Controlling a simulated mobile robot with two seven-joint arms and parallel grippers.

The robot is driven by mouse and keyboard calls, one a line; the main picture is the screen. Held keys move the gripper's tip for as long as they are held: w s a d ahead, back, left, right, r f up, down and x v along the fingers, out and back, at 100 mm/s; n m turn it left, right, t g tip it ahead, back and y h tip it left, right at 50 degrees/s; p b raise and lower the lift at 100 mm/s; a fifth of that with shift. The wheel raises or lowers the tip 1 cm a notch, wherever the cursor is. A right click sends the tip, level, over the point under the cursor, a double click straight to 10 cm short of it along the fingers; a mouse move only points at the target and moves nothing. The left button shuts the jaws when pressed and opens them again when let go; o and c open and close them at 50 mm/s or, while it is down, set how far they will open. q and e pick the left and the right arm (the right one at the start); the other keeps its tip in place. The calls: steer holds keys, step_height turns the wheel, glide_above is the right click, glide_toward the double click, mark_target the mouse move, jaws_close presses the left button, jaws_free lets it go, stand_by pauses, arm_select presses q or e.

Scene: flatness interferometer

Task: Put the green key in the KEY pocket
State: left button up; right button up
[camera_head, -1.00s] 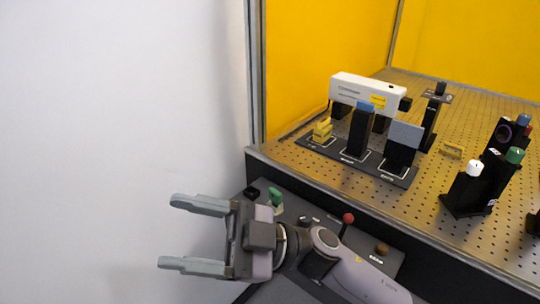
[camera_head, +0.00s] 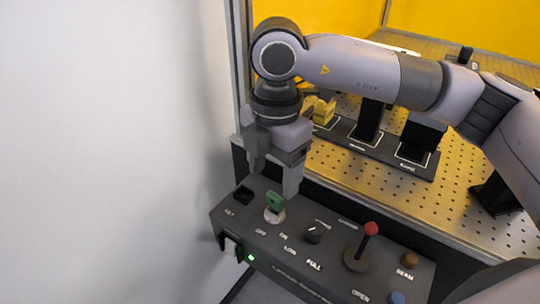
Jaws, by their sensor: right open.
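The green key (camera_head: 275,201) stands upright in a pale round switch collar (camera_head: 275,216) on the dark control panel (camera_head: 330,265), near OFF and ON labels. The KEY pocket (camera_head: 243,195) is a small black square recess at the panel's left end, just left of the key, with its label in front of it. It looks empty. My right gripper (camera_head: 272,182) points down just above the key with its fingers open and nothing between them. I cannot tell whether a finger touches the key. My left gripper is not in view.
The panel also carries a dark knob (camera_head: 313,232), a red-tipped lever (camera_head: 371,229), a brown button (camera_head: 409,260) and a blue button (camera_head: 397,298). Behind it lies the perforated optical table (camera_head: 345,177) with a dark holder rack. A white wall (camera_head: 110,150) fills the left.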

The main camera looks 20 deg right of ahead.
mark_target(275, 195)
steer(key=shift+w+d+f, duration=0.1)
steer(key=shift+w+d, duration=0.1)
steer(key=shift+d, duration=0.05)
steer(key=shift+f, duration=0.35)
steer(key=shift+f+p, duration=0.4)
steer(key=shift+f, duration=2.6)
steer(key=c, duration=1.1)
steer(key=shift+r+p, duration=1.55)
steer(key=shift+r, duration=1.6)
